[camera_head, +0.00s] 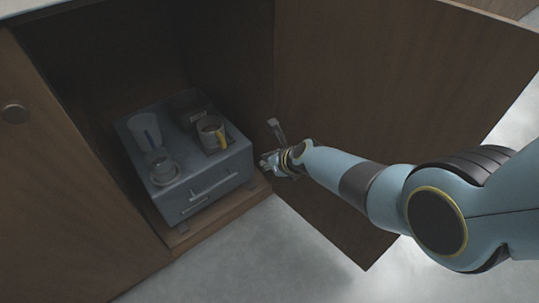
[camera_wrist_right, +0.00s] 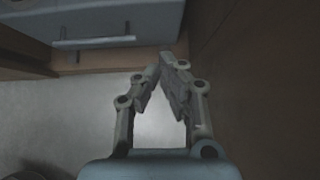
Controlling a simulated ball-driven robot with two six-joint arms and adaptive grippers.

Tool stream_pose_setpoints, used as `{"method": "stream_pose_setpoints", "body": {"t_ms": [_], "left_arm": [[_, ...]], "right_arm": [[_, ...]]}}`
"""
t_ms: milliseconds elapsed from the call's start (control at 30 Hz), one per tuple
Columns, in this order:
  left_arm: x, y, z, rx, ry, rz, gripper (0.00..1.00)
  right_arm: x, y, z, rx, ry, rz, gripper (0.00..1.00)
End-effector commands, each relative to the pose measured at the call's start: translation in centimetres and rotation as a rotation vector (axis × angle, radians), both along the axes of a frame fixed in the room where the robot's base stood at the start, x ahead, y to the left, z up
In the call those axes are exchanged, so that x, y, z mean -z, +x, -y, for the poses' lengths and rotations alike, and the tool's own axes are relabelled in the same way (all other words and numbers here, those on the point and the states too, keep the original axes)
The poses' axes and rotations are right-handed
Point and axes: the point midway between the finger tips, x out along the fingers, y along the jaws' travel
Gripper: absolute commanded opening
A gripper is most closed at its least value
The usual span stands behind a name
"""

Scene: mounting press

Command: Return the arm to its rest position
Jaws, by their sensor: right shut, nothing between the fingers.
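My right arm (camera_head: 340,171) reaches in from the right in the head view. Its right gripper (camera_head: 266,163) is beside the right front corner of a grey drawer unit (camera_head: 222,168), in front of the cabinet opening. In the wrist view the right gripper (camera_wrist_right: 164,62) is shut, its fingertips meeting with nothing between them. A drawer handle (camera_wrist_right: 95,42) of the unit lies ahead and to the left of the fingertips there. My left gripper is not in view.
The open cabinet door (camera_head: 390,90) stands behind and beside my right arm. The pale floor (camera_head: 245,262) in front is clear.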

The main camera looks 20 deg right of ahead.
Motion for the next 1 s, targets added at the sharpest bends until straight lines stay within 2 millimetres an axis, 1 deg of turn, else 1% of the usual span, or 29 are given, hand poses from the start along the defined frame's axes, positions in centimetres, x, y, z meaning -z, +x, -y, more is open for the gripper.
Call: {"method": "stream_pose_setpoints", "body": {"t_ms": [33,200,367,467,533,567,600,667,700,767,800,867,900,967,1000], "left_arm": [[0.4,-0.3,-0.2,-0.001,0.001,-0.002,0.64],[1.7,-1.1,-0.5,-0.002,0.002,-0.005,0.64],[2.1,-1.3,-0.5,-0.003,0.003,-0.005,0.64],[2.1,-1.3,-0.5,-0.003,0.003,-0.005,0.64],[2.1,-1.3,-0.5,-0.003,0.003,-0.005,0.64],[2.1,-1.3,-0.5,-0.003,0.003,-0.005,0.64],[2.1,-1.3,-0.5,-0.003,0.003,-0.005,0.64],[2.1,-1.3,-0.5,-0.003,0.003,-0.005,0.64],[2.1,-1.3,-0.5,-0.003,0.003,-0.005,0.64],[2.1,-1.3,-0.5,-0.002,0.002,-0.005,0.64],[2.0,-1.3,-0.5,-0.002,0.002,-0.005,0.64],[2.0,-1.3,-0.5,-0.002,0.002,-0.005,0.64],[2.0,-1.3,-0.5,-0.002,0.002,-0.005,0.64],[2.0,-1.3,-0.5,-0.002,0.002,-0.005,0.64],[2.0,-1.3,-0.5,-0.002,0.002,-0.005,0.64]], "right_arm": [[-0.5,-0.1,0.1,0.0,-0.001,0.002,0.0],[-0.6,-0.5,0.2,-0.001,-0.001,0.0,0.0],[-0.5,-0.7,0.3,-0.001,-0.001,-0.002,0.0],[0.5,-2.0,0.3,-0.001,-0.001,-0.022,0.0],[2.2,-4.5,0.6,0.0,-0.005,-0.057,0.0],[3.3,-6.0,0.8,0.001,-0.008,-0.078,0.0],[4.7,-8.3,1.3,0.002,-0.013,-0.107,0.0],[6.8,-12.6,2.2,-0.002,-0.032,-0.149,0.0],[8.0,-15.7,2.9,-0.021,-0.054,-0.176,0.0],[9.4,-20.5,3.9,-0.101,-0.12,-0.207,0.0],[10.0,-23.6,4.6,-0.187,-0.181,-0.223,0.0],[10.5,-28.5,5.6,-0.368,-0.296,-0.237,0.0],[10.6,-31.8,6.4,-0.519,-0.384,-0.243,0.0],[10.1,-36.6,7.6,-0.79,-0.527,-0.239,0.0],[9.6,-39.2,8.5,-0.979,-0.619,-0.229,0.0]]}}
